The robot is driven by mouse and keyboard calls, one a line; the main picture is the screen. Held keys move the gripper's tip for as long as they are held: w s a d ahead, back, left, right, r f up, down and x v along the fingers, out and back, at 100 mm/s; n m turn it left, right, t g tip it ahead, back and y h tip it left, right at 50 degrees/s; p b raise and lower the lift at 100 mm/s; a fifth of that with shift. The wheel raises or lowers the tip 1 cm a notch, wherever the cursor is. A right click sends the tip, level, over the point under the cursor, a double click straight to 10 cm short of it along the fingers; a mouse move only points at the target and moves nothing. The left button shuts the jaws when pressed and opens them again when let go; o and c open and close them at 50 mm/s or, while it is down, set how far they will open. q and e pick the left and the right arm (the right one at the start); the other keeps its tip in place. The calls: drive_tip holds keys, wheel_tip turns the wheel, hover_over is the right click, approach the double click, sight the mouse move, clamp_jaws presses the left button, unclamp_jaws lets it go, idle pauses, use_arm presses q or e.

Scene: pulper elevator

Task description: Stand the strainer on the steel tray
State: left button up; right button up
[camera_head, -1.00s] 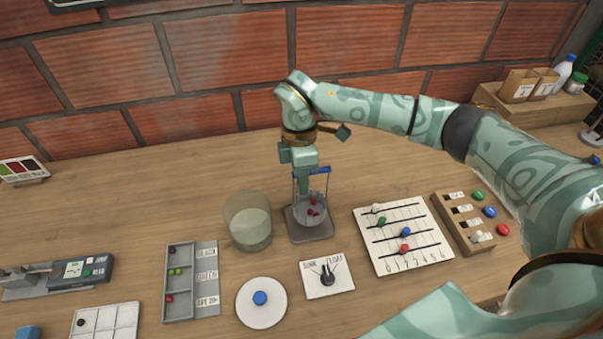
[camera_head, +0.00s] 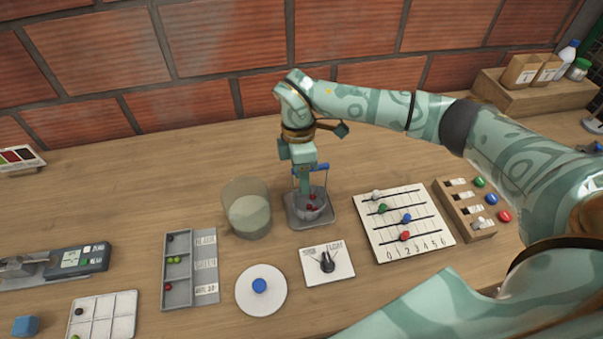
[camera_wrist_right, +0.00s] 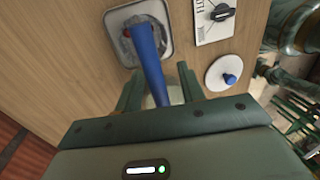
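The strainer (camera_head: 318,208), a clear basket with a blue bar handle and red berries inside, is upright over the steel tray (camera_head: 329,222) and appears to rest on it. My right gripper (camera_head: 305,188) is over the strainer, pointing down, with its fingers around the blue handle. In the right wrist view the handle (camera_wrist_right: 150,65) runs between the two fingers (camera_wrist_right: 158,75), with a visible gap on each side. The tray (camera_wrist_right: 112,20) lies beyond it there. My left gripper is out of view.
A glass beaker (camera_head: 246,210) stands close left of the tray. A dial card (camera_head: 340,270), a white disc with a blue knob (camera_head: 247,300) and a sorting tray (camera_head: 205,245) lie in front. A slider board (camera_head: 390,248) is to the right. The wood behind is clear.

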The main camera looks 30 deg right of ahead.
drive_tip(key=w+r+p, duration=0.2)
drive_tip(key=w+r, duration=0.1)
drive_tip(key=r, duration=1.3)
drive_tip(key=shift+d, duration=0.4)
